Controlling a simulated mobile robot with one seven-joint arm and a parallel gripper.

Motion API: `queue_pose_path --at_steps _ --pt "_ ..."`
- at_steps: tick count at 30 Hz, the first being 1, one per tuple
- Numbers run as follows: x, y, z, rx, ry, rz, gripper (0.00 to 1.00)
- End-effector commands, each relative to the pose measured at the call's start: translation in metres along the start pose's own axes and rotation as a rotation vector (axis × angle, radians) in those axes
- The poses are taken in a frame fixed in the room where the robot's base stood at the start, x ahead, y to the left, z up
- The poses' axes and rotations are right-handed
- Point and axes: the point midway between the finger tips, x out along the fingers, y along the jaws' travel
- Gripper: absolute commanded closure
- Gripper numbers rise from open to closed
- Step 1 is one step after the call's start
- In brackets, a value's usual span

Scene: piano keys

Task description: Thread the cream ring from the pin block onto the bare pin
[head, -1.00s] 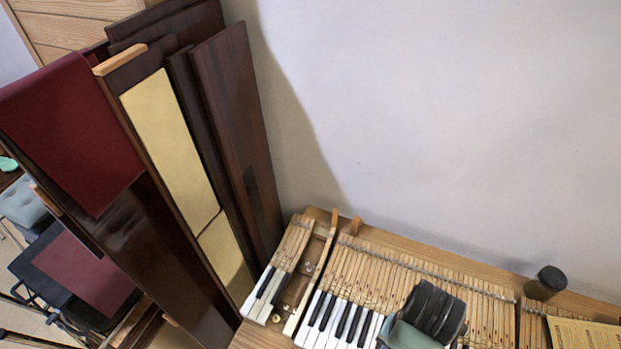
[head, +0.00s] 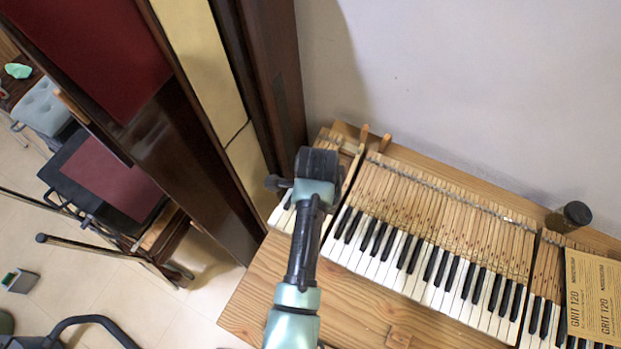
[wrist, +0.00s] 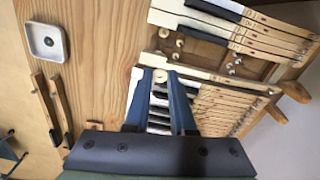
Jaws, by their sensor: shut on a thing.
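In the wrist view my gripper (wrist: 160,76) points over the gap between the piano keys. Its two dark blue fingers are closed around a small cream piece, the cream ring (wrist: 160,76), at their tips. Small pale round pieces and pins (wrist: 178,43) show on the wooden bed (wrist: 205,60) of the gap, just beyond the fingertips. More small pins (wrist: 234,66) stand farther right in the gap. I cannot tell which pin is bare, nor pick out the pin block. In the head view my wrist hides the fingers and most of the gap.
White and black keys (head: 430,270) with wooden key sticks lie beside the gap. A small white square dish (wrist: 46,42) and wooden sticks (wrist: 52,105) lie on the bench. A dark jar (head: 569,217) and sandpaper sheets (head: 595,295) are at the right. Dark panels (head: 275,80) lean at the left.

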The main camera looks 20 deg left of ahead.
Motion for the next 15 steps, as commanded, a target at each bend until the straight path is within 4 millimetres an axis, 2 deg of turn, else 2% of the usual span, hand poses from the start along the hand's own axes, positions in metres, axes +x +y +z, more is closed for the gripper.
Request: queue_pose_path --at_steps 6,15 --pt "0.007 -0.001 0.011 0.151 0.000 -0.002 0.88" --pt "0.018 -0.001 0.012 0.167 0.000 -0.002 0.88"
